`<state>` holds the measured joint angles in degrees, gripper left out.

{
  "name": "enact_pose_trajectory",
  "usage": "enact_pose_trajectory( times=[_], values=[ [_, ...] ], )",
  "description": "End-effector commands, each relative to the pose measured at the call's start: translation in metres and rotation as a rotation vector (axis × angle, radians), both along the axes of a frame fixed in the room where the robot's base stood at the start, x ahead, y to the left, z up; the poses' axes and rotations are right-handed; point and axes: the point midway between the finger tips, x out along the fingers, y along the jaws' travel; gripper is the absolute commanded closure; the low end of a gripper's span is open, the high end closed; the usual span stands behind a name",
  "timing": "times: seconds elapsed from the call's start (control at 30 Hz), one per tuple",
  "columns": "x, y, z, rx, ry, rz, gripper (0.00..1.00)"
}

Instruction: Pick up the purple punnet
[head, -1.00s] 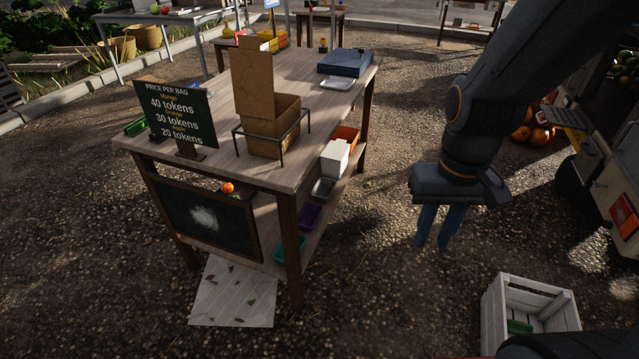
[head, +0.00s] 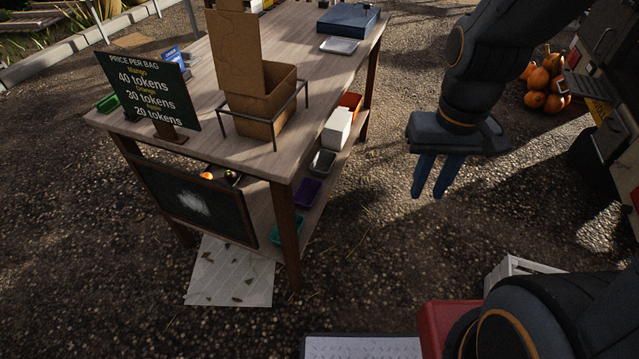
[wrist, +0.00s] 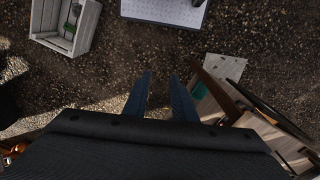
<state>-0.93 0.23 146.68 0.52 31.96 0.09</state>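The purple punnet (head: 307,191) sits on the lower shelf of the wooden table (head: 185,97). It stands between a teal punnet (head: 288,229) in front and a grey punnet (head: 322,162) behind. My gripper (head: 436,192) hangs in the air to the right of the table, fingers down, apart from the punnet. Its two blue fingers are spread with nothing between them. They also show in the wrist view (wrist: 160,82). In the wrist view the teal punnet (wrist: 200,90) shows at the table's edge; I cannot make out the purple one there.
A white box (head: 336,130) and an orange punnet (head: 351,101) are farther back on the shelf. The tabletop and its front leg (head: 287,235) bound the shelf. A white crate (wrist: 68,22) stands on the ground. Gravel between table and gripper is clear.

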Motion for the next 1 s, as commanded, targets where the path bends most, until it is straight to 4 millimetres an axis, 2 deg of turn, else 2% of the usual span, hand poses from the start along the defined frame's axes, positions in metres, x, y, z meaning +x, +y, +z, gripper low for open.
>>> enact_pose_trajectory(
  times=[0.43,1.0],
  values=[
    [0.021,0.063,-0.091,0.029,-0.019,0.152,0.76],
    [0.025,0.142,-0.206,0.080,-0.032,0.361,0.76]
  ],
)
